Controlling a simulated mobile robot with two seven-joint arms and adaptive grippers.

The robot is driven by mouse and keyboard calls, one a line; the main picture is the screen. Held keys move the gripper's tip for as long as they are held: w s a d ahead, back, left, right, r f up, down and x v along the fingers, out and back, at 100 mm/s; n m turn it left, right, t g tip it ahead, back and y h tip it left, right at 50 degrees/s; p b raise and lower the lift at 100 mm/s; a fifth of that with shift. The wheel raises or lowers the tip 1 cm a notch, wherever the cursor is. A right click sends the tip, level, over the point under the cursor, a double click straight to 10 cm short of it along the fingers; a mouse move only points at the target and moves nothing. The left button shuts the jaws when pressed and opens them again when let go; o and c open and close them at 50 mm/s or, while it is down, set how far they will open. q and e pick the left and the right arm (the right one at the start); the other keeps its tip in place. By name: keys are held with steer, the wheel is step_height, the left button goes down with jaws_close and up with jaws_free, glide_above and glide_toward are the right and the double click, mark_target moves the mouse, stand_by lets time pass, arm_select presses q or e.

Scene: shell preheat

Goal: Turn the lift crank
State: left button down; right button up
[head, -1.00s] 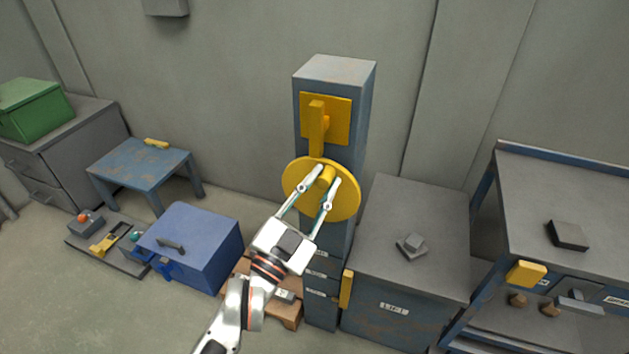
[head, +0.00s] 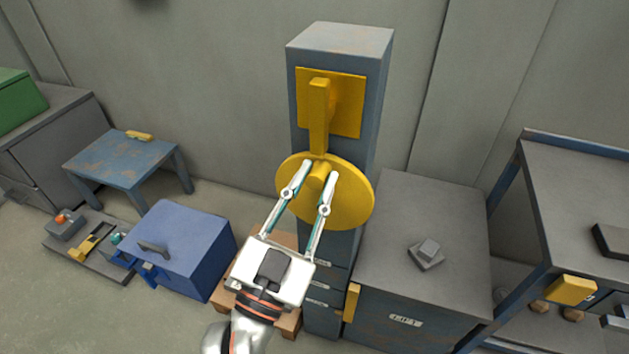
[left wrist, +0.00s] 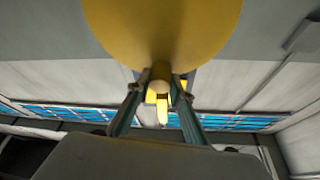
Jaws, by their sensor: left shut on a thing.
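The lift crank is yellow, on the front of a tall blue-grey column (head: 338,45). Its arm (head: 319,118) hangs down from a yellow square plate (head: 350,100). A yellow round disc (head: 350,200) sits at the arm's lower end, with a short peg-like handle (head: 319,177) standing out from it. My left gripper (head: 318,178) is shut on this handle, one finger on each side. In the left wrist view the fingertips pinch the handle (left wrist: 160,78), with the disc (left wrist: 165,30) above. My right gripper is in neither view.
A grey cabinet (head: 425,290) with a small grey block on top stands right of the column. A blue box (head: 180,240) and a small blue table (head: 120,160) stand to the left. A workbench (head: 580,190) is at the far right.

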arm_select(q)
steer(key=shift+w+a+f, duration=0.1)
steer(key=shift+a, duration=0.05)
steer(key=c, duration=1.8)
jaws_free()
steer(key=v, duration=0.7)
steer(key=shift+s+a, duration=0.1)
steer(key=shift+s, duration=0.2)
